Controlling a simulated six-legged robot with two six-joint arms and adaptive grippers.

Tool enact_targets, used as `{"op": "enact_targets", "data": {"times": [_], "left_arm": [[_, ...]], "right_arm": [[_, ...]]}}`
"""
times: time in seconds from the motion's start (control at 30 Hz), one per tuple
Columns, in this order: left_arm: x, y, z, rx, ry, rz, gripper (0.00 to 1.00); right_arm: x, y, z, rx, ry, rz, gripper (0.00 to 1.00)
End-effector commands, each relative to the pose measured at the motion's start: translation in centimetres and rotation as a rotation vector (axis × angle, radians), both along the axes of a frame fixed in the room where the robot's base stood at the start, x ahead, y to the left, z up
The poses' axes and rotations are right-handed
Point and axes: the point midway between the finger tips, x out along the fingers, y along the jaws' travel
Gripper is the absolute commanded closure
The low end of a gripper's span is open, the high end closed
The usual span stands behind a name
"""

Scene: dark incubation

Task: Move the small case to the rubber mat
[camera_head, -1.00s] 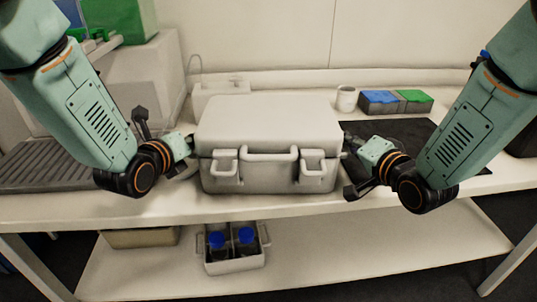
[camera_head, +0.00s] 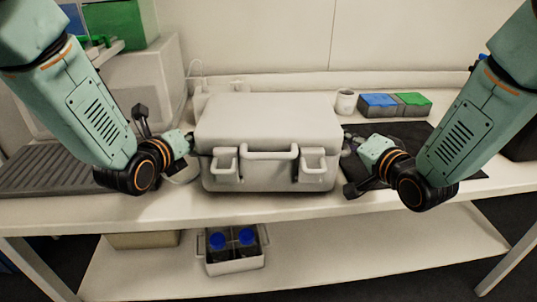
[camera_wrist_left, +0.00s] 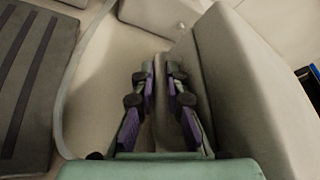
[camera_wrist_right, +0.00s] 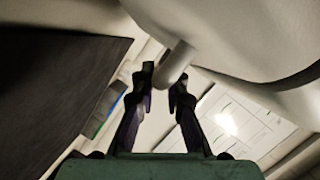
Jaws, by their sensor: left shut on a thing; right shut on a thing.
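The small case (camera_head: 268,120) is a pale grey box with a front handle and two latches, in the middle of the white table. My left gripper (camera_head: 190,146) is at its left side, shut on it; the left wrist view shows the fingers (camera_wrist_left: 162,95) against the case wall (camera_wrist_left: 245,90), with the grip itself partly hidden. My right gripper (camera_head: 347,146) is at its right side; in the right wrist view the fingers (camera_wrist_right: 163,85) close around a side handle (camera_wrist_right: 176,62). The black rubber mat (camera_head: 408,132) lies flat to the right, partly behind my right arm.
A white cup (camera_head: 345,101) and blue and green boxes (camera_head: 395,104) stand behind the mat. A ribbed grey tray (camera_head: 45,172) lies at the left. A carrier with blue-capped bottles (camera_head: 236,262) is on the lower shelf. A dark object (camera_head: 520,140) stands at the far right.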

Motion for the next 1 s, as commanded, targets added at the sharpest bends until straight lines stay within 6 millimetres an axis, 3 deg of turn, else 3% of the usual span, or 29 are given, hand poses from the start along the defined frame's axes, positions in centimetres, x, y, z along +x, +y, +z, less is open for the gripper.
{"op": "enact_targets", "data": {"times": [0.03, 0.4, 1.0], "left_arm": [[0.1, 0.1, 1.0, -0.002, -0.006, 0.004, 1.0], [0.1, 0.1, 3.2, -0.003, -0.005, 0.005, 1.0], [0.1, 0.1, 3.3, -0.003, -0.005, 0.005, 1.0]], "right_arm": [[0.1, -0.1, 0.9, 0.002, -0.003, -0.002, 1.0], [0.1, -0.1, 3.2, 0.002, -0.003, -0.002, 1.0], [0.1, -0.1, 3.3, 0.002, -0.003, -0.004, 1.0]]}}
